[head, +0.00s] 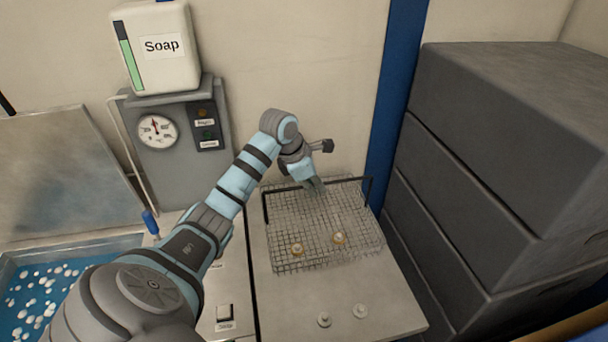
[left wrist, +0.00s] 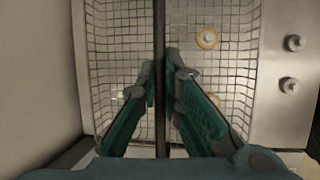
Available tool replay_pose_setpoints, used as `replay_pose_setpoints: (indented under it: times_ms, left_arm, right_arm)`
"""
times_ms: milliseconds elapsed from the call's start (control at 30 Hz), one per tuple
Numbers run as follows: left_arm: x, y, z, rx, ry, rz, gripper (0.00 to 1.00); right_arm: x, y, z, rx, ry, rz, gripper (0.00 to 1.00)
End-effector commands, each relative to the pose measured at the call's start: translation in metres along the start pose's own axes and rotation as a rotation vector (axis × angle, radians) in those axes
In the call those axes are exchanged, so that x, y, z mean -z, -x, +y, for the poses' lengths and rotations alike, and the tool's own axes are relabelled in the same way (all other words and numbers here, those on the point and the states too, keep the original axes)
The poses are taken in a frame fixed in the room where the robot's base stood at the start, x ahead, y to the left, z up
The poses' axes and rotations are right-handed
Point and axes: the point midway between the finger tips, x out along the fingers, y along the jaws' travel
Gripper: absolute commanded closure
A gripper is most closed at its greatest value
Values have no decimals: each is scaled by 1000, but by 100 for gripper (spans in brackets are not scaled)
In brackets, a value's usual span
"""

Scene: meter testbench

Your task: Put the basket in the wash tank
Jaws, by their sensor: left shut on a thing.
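The wire-mesh basket (head: 345,262) stands on the pale counter in the head view and holds two brass-coloured round parts (head: 338,238). Its black handle (head: 265,207) stands up over it. My left gripper (head: 318,187) is at the handle's bar. In the left wrist view the bar (left wrist: 160,45) runs between the fingers of my left gripper (left wrist: 160,80), which is shut on it. The mesh (left wrist: 115,40) shows below. The wash tank (head: 75,253), with blue liquid and white foam, is at the lower left, partly hidden by my left arm. My right gripper is out of view.
Two small pale round parts (head: 324,320) lie on the counter (head: 385,300) in front of the basket. Stacked grey boxes (head: 470,190) stand close on the right. A control box (head: 180,150) with gauge and soap container (head: 160,60) stands behind the tank. A switch (head: 224,313) is in front.

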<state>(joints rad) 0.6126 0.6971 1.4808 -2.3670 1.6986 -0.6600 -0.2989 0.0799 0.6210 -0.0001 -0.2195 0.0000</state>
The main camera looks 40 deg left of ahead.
Motion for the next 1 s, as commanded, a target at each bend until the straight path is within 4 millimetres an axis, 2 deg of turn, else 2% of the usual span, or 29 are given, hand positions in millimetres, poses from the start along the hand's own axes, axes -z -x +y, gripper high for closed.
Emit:
replay_pose_setpoints:
  times_ms: [33, 200, 267, 567, 600, 700, 733, 1000]
  left_arm:
    - [3, -11, -3, 2, -2, -1, 100]
    - [10, -44, -10, 6, -9, -2, 100]
    - [11, -51, -12, 8, -12, -2, 100]
    - [10, -49, -12, 8, -13, -1, 100]
    - [11, -50, -12, 9, -13, 0, 92]
    - [10, -49, -12, 9, -13, 0, 76]
    - [10, -49, -12, 8, -13, 0, 73]
    - [10, -48, -12, 8, -13, -1, 73]
  right_arm:
    - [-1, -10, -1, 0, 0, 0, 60]
    - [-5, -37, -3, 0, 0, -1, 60]
    - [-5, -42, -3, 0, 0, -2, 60]
    - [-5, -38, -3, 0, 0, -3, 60]
    - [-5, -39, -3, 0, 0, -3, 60]
    - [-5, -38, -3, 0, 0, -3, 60]
    - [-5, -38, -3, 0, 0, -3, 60]
    - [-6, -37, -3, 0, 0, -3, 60]
